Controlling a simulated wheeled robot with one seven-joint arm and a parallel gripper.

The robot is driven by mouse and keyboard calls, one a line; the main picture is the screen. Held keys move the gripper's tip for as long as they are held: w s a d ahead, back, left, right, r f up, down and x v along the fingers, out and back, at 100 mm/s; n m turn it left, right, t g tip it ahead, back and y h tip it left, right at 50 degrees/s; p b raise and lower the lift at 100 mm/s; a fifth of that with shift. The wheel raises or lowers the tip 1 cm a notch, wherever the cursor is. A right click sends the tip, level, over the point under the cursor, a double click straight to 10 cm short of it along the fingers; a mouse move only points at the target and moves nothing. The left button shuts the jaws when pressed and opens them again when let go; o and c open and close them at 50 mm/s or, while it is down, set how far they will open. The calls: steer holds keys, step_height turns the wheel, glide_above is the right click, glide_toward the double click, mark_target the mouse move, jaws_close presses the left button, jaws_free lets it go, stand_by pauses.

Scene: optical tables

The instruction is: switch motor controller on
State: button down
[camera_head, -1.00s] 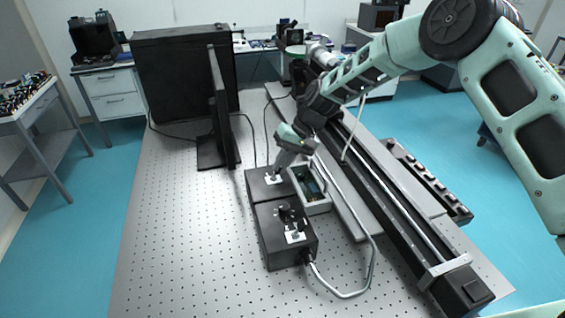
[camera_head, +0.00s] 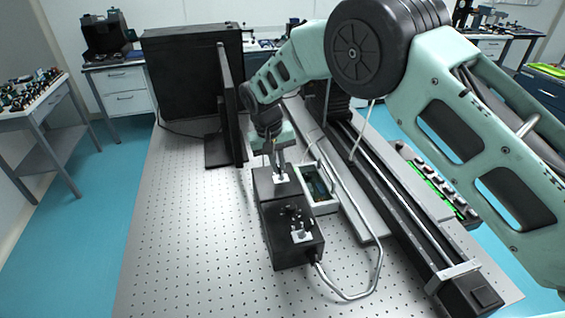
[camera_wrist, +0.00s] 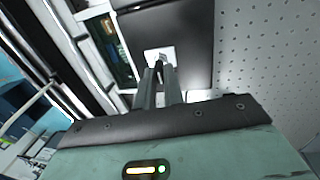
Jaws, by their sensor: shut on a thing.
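Two black control boxes sit end to end on the optical table. The far box (camera_head: 263,186) has a white switch plate (camera_head: 283,179) on top. The near box (camera_head: 279,248) has a white plate (camera_head: 302,236) and dark knobs. No label is readable to show which is the motor controller. My gripper (camera_head: 279,175) points down at the far box, its fingers shut at the white plate. In the wrist view, the fingertips (camera_wrist: 161,66) meet at the switch plate (camera_wrist: 155,54); the switch lever between them is mostly hidden.
An open grey tray (camera_head: 324,208) stands right of the boxes. A long black rail (camera_head: 395,201) runs beyond it, with a button strip (camera_head: 435,186) glowing green. A cable (camera_head: 372,285) loops from the near box. A black upright panel (camera_head: 226,110) stands behind; the perforated table (camera_head: 190,240) is clear at left.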

steer(key=shift+s+a+f+t+h+b, duration=0.15)
steer(key=shift+a+h+b, duration=0.3)
steer(key=shift+h, duration=0.45)
steer(key=shift+s+a+f+t+h+b, duration=0.1)
steer(key=shift+a+f+t+h+b, duration=0.25)
steer(key=shift+h, duration=0.55)
steer(key=shift+a+r, duration=0.15)
steer(key=c, duration=1.5)
jaws_free()
steer(key=shift+r, duration=0.1)
steer(key=p+v, duration=0.6)
steer(key=v, duration=1.1)
steer(key=shift+a+p, duration=0.3)
